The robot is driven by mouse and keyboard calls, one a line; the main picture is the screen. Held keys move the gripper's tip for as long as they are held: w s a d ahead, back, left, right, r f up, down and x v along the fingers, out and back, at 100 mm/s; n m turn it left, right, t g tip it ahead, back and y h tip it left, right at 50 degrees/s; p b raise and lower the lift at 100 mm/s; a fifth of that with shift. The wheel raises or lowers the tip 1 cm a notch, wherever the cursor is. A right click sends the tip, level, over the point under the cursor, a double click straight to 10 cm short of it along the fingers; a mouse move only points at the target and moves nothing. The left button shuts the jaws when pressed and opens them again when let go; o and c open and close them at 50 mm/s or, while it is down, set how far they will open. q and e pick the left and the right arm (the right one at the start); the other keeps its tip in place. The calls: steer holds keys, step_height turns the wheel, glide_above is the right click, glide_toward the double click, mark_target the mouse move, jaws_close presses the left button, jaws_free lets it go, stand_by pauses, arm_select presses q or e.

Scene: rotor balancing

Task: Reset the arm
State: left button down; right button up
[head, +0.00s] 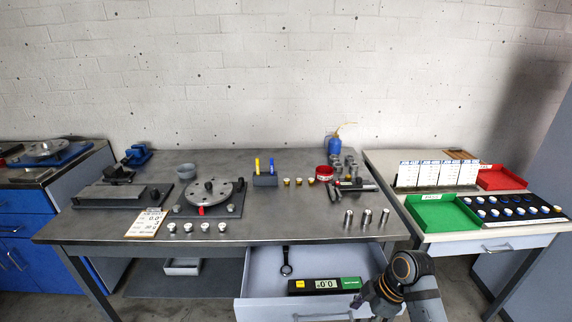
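My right arm comes in at the bottom right, in front of the open drawer (262,284). Its dark, rounded joint is raised beside the drawer's right side. The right gripper (360,302) seems to be the small dark end pointing left and down, at the right end of the digital level (325,286) in the drawer. Its fingers are too small and dark to tell open from shut, or whether they touch the level. My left arm and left gripper are not in view.
The grey workbench (270,213) carries a round rotor disc (210,189), a clipboard (147,223), small knobs and metal cylinders. A wrench (286,262) lies in the drawer. A side table to the right holds a green tray (441,214) and a red tray (500,179). The bench's middle is clear.

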steer(key=s+d+f+m+t+h, duration=0.1)
steer(key=s+d+m+t+h, duration=0.15)
steer(key=s+m, duration=0.45)
steer(key=s+d+f+m+t+h, duration=0.1)
steer(key=s+d+f+m+h, duration=0.15)
steer(key=s+m, duration=0.4)
steer(key=s+d+f+m+g+p, duration=0.1)
steer(key=d+f, duration=0.1)
steer(key=f, duration=1.1)
steer(key=s+d+f+m+g, duration=0.1)
steer(key=d+f, duration=0.1)
steer(key=f, duration=1.2)
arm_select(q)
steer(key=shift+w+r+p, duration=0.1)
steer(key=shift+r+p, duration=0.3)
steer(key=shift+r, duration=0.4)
arm_select(e)
steer(key=s+f, duration=1.3)
steer(key=s, duration=0.4)
steer(key=shift+s+d+g, duration=0.15)
steer(key=shift+d+g, duration=0.15)
steer(key=shift+g, duration=0.05)
steer(key=shift+f+m, duration=0.1)
steer(key=shift+m, duration=0.15)
steer(key=shift+c, duration=0.2)
